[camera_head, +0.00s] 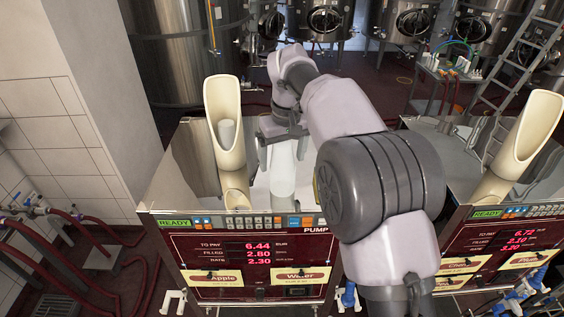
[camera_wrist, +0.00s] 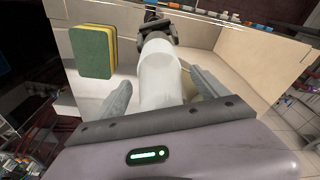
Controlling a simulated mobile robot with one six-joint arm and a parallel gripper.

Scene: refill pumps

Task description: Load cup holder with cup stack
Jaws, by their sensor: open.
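The white cup stack (camera_head: 283,172) stands on top of the left pump. In the wrist view the cup stack (camera_wrist: 160,75) lies between my two fingers, with a gap on each side. My gripper (camera_head: 283,136) is open around or just above its upper part; the head view does not show which. The fingers also show in the wrist view (camera_wrist: 161,90). The cream, scoop-shaped cup holder (camera_head: 231,165) stands upright to the left of the stack, apart from my gripper. A pale grey cylinder (camera_head: 227,133) shows in the holder's opening.
A green and yellow sponge (camera_wrist: 92,52) shows beside the stack in the wrist view. A dark fitting (camera_wrist: 158,27) is beyond the stack. A second cream holder (camera_head: 522,145) stands on the right pump. The pump's front panel (camera_head: 250,255) drops off toward me.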

